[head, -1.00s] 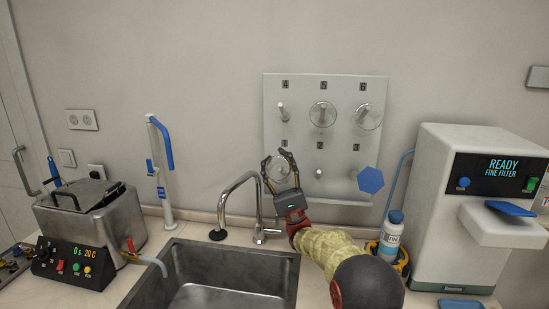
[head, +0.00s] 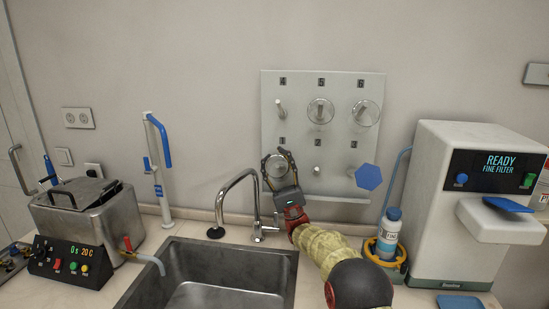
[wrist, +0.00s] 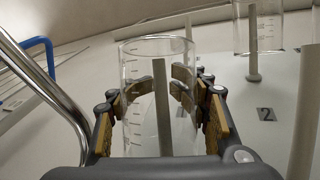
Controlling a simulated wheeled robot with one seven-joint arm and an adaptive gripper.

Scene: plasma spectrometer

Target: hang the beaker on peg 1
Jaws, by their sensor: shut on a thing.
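My gripper (head: 272,157) is shut on a clear glass beaker (head: 277,167), in front of the lower left of the white pegboard (head: 297,98). In the wrist view the beaker (wrist: 135,75) stands between the padded fingers (wrist: 160,98). A grey peg (wrist: 162,105) shows through its glass, lined up with the beaker's inside; I cannot tell how deep it reaches. This peg is left of the label "2" (wrist: 266,114), where peg 1 fits. In the head view the gripper hides peg 1.
Beakers hang on peg 5 (head: 320,110) and peg 6 (head: 366,113). Peg 4 (head: 280,108) and peg 2 (head: 317,170) are bare. A blue hexagonal piece (head: 368,176) is at the board's lower right. The faucet (head: 222,200) stands close left of my gripper, over the sink (head: 185,255).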

